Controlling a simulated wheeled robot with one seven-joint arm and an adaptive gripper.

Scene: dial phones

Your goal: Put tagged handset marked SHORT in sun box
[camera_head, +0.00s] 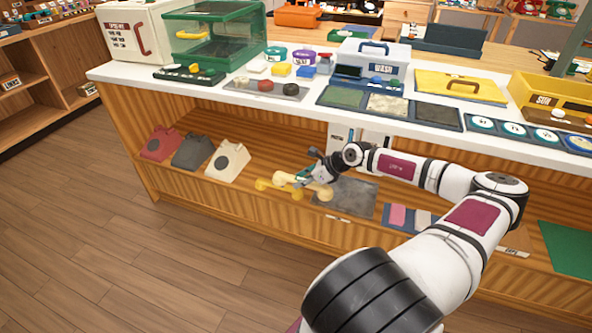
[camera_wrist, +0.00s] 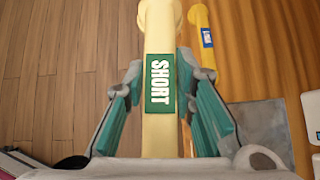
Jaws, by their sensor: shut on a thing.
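A pale yellow handset (camera_wrist: 159,35) with a green tag reading SHORT (camera_wrist: 159,83) lies between the fingers of my gripper (camera_wrist: 160,105) in the wrist view. My gripper is shut on its middle, with teal pads on both sides. In the head view my gripper (camera_head: 305,177) is at the lower shelf, with the held handset (camera_head: 322,192) partly hidden by it. A second yellow handset (camera_wrist: 202,38) with a blue tag lies beside it on the shelf. The sun box (camera_head: 552,100) is a yellow box labelled SUN, on the counter top at the far right.
The white counter top (camera_head: 222,92) lies above the shelf. Red, dark and cream phones (camera_head: 228,160) stand on the shelf to the left. A grey mat (camera_head: 350,197) lies by my gripper. A yellow lid with a handle (camera_head: 460,86) and blue-edged trays lie left of the sun box.

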